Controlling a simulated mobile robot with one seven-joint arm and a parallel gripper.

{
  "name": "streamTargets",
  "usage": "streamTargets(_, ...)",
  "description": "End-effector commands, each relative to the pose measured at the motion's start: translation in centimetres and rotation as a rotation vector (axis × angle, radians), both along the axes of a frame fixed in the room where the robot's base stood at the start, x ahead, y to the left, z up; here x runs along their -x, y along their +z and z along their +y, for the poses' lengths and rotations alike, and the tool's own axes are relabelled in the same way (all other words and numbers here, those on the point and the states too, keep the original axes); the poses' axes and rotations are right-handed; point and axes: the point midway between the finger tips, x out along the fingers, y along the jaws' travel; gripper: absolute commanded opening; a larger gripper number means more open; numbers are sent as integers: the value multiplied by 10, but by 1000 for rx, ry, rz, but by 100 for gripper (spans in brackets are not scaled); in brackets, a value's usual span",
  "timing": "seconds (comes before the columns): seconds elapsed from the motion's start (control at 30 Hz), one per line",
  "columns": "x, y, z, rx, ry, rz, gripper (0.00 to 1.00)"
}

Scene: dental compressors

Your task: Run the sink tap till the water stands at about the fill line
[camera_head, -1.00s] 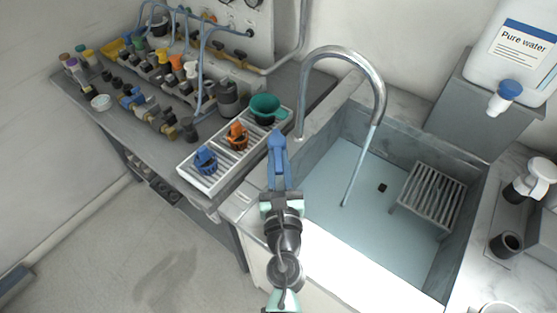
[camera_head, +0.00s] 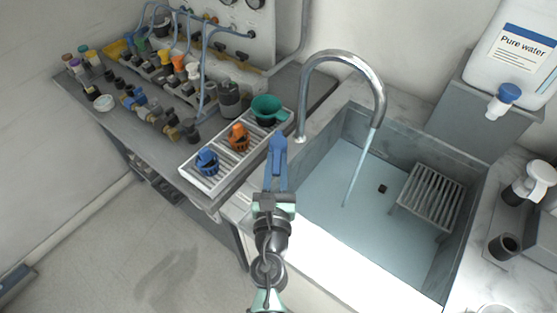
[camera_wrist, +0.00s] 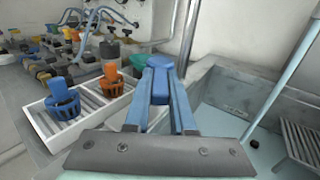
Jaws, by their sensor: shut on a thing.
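The curved metal sink tap (camera_head: 345,56) stands at the sink's back left corner. A stream of water (camera_head: 358,165) falls from its spout into the sink (camera_head: 455,250). Pale blue water (camera_head: 335,190) covers the sink floor, and the dark drain (camera_head: 382,188) shows through it. I cannot make out its level against a fill line; faint small marks show on the sink wall in the wrist view (camera_wrist: 235,108). My gripper (camera_head: 276,165), with blue fingers, is shut on a blue lever (camera_wrist: 160,82) beside the tap's base. The fingers hide part of the lever.
A slatted rack (camera_head: 432,198) stands in the sink. Left of my gripper, a white tray (camera_head: 215,183) holds blue, orange and green cups. A pure water container (camera_head: 510,60) stands at the back right. A black cup (camera_head: 505,246) is on the right counter.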

Motion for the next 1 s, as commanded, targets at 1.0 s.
streamTargets(1.0, -10, -2, 32, 2, -541, 0, 0)
